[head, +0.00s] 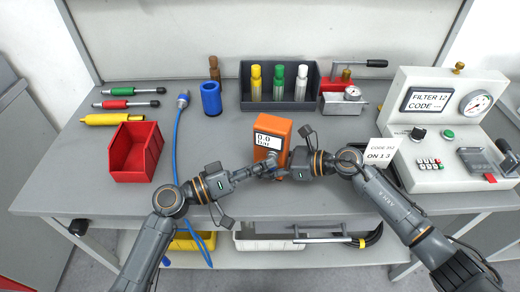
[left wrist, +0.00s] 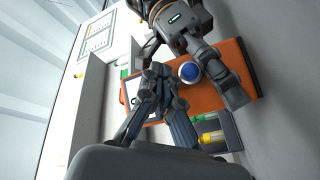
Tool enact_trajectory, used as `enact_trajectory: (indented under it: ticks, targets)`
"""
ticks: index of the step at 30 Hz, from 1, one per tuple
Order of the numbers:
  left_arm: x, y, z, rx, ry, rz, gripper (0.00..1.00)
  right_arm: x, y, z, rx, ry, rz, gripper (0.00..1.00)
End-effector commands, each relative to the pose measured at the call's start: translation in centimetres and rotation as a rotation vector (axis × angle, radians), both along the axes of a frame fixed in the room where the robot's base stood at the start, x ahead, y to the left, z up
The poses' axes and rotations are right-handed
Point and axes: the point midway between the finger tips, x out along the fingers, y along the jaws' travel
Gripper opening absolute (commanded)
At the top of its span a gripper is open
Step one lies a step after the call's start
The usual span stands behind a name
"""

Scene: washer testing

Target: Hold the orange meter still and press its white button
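The orange meter (head: 274,128) stands upright at the middle of the table, its display reading 0.0. It also fills the middle of the left wrist view (left wrist: 205,98). A round button (left wrist: 190,72) on its face looks blue with a pale rim; I see no plainly white one. My right gripper (head: 292,168) has its fingers around the meter's lower body. My left gripper (head: 268,168) is in front of the meter, its fingertips together near the button; in the left wrist view its fingers (left wrist: 155,78) look empty. Whether they touch the meter is unclear.
A red bin (head: 136,152), a blue cable (head: 178,135) and a blue cup (head: 211,98) are on the left. A dark tray (head: 280,104) with bottles stands behind. A white test console (head: 440,130) and a code card (head: 382,152) are on the right.

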Motion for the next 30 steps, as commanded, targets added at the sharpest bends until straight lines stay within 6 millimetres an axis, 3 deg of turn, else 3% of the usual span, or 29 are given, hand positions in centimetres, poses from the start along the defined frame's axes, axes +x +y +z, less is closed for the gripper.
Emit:
enact_trajectory:
  ticks: [17, 30]
  targets:
    - [-1.0, 0.5, 0.1, -0.001, -0.001, 0.003, 0.0, -0.3, 0.3, 0.0, 0.001, 0.001, 0.009, 0.39]
    - [-5.0, 2.0, 0.0, 0.0, 0.001, 0.003, 0.0, -0.1, 0.1, 0.0, 0.001, 0.001, 0.004, 0.39]
